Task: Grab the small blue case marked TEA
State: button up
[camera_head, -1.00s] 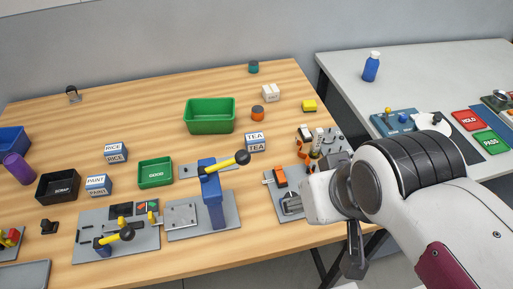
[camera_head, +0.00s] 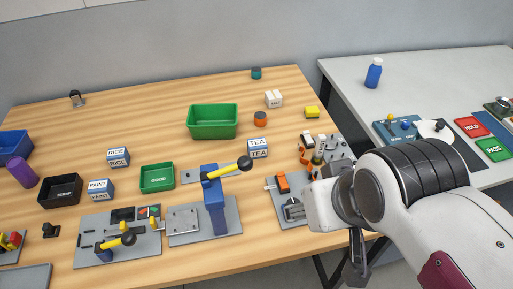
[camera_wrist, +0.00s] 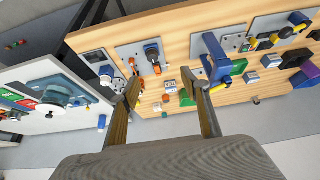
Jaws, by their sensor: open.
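The small blue and white case marked TEA (camera_head: 258,148) sits on the wooden table, right of the large green bin and behind the blue post with the yellow-black lever. In the wrist view a small blue-white block (camera_wrist: 170,84) between my fingers appears to be this case, but its label is not readable. My gripper (camera_wrist: 160,80) is open and empty, with its two fingers spread. In the head view it hangs at the table's front right, well apart from the case, partly hidden by my arm.
The blue lever post (camera_head: 215,205) stands in front of the case. A green bin (camera_head: 212,122), an orange jar (camera_head: 260,119) and a white box (camera_head: 274,99) are nearby. RICE (camera_head: 118,158) and PAINT (camera_head: 100,190) cases stand left. Fixtures (camera_head: 325,150) crowd the right edge.

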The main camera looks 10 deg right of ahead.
jog(key=o, duration=0.3)
jog(key=n+t, duration=0.1)
jog(key=t, duration=0.3)
send_over(260, 148)
jog(key=s+d, duration=0.1)
jog(key=s, duration=1.1)
notch_tip(260, 148, down, 11)
jog(key=shift+m+t, duration=0.3)
jog(key=shift+t, duration=0.5)
jog(key=x, duration=0.5)
jog(key=a+f+x, duration=0.1)
jog(key=x, duration=0.2)
jog(key=shift+s+a+f, duration=0.1)
jog(key=shift+s+f, duration=0.1)
jog(key=shift+f, duration=0.05)
jog(key=shift+w+f+t, duration=0.25)
jog(key=shift+f, duration=0.25)
jog(key=shift+w+f+t, duration=0.25)
jog(key=shift+w+f, duration=0.05)
jog(key=shift+f, duration=0.2)
jog(key=shift+x, duration=1.3)
